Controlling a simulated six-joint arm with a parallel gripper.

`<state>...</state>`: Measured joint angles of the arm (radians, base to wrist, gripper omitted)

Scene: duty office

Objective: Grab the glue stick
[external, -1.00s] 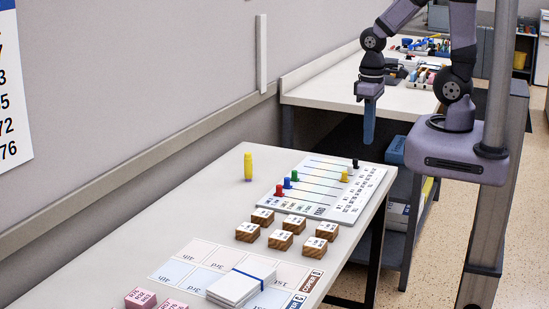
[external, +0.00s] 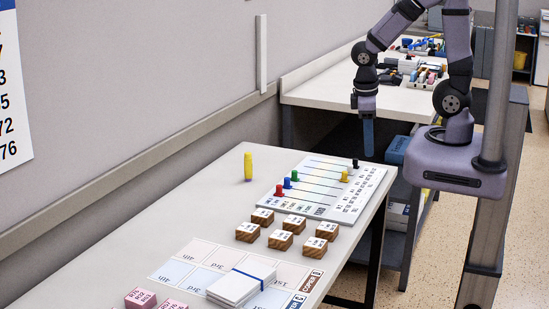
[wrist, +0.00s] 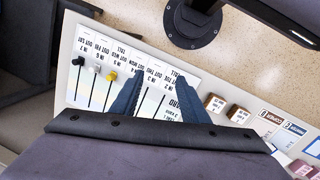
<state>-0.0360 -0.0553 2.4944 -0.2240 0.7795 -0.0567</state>
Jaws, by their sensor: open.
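The glue stick (external: 248,167) is a yellow cylinder with a purple band at its foot. It stands upright on the light table near the wall, left of the sliding-peg board, in the external view. I do not see it in the wrist view. My gripper (external: 368,140) points down above the far right part of the table, well to the right of the glue stick. In the wrist view my blue fingers (wrist: 160,84) are apart with nothing between them, over the board.
The white board (external: 325,190) carries several coloured pegs. Several wooden blocks (external: 280,240) stand in front of it. A card stack (external: 240,284) and pink blocks (external: 140,299) lie nearer. The wall (external: 150,90) runs behind the table. Bare tabletop surrounds the glue stick.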

